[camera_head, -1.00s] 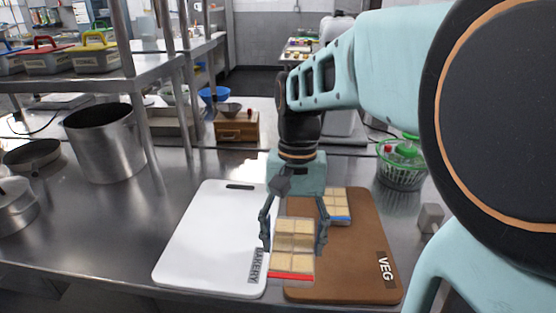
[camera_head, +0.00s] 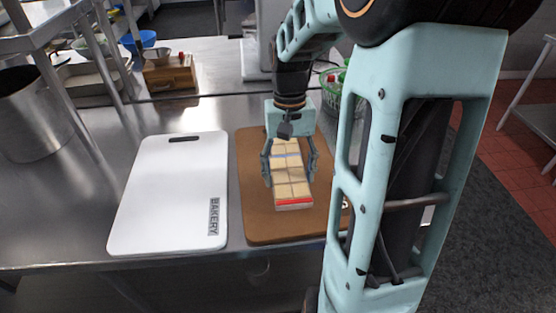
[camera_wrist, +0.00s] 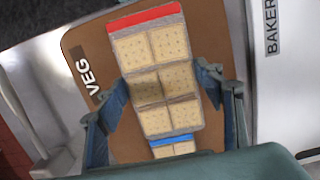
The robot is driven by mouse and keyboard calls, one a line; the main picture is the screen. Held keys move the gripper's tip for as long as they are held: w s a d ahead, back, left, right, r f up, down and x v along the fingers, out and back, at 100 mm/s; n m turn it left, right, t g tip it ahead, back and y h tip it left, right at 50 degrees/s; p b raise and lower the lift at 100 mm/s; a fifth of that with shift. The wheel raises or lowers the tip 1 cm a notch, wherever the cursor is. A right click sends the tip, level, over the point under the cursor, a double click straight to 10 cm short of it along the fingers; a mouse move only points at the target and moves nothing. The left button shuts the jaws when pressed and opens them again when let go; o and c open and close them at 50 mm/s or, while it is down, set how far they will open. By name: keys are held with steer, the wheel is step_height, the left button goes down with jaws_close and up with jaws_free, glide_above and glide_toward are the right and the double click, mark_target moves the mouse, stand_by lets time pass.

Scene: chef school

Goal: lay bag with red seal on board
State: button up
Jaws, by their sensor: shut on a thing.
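The bag with the red seal (camera_head: 292,188) holds square crackers and is between the fingers of my gripper (camera_head: 290,172). My gripper is shut on its sides, over the brown board. In the wrist view the red-seal bag (camera_wrist: 155,75) lies between my two fingers (camera_wrist: 160,95), its red end away from the palm. A second bag with a blue seal (camera_wrist: 172,146) is partly hidden beneath or behind it. The brown board (camera_head: 262,225) is marked VEG in the wrist view (camera_wrist: 120,140). The white board marked BAKERY (camera_head: 160,205) is to its left. I cannot tell whether the held bag touches anything below.
A large steel pot (camera_head: 30,115) stands at the left and a wooden box (camera_head: 170,75) at the back. A green basket (camera_head: 332,90) is behind the brown board. The white board is empty, and bare steel counter surrounds it.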

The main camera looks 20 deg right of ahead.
mark_target(295, 185)
steer(key=shift+w+d+f, duration=0.1)
steer(key=shift+d+f, duration=0.55)
steer(key=shift+f, duration=0.15)
steer(key=shift+w+d+f, duration=0.1)
steer(key=shift+d+f, duration=0.1)
steer(key=shift+f, duration=1.55)
steer(key=shift+f, duration=0.1)
steer(key=shift+f+b, duration=0.15)
steer(key=shift+b, duration=0.15)
steer(key=o, duration=1.2)
steer(key=r, duration=0.4)
steer(key=w+r, duration=0.1)
steer(key=r, duration=0.3)
steer(key=r+p, duration=0.1)
steer(key=r, duration=0.3)
steer(key=shift+w+d+r, duration=0.2)
steer(key=shift+w+d, duration=0.05)
steer(key=shift+w, duration=0.1)
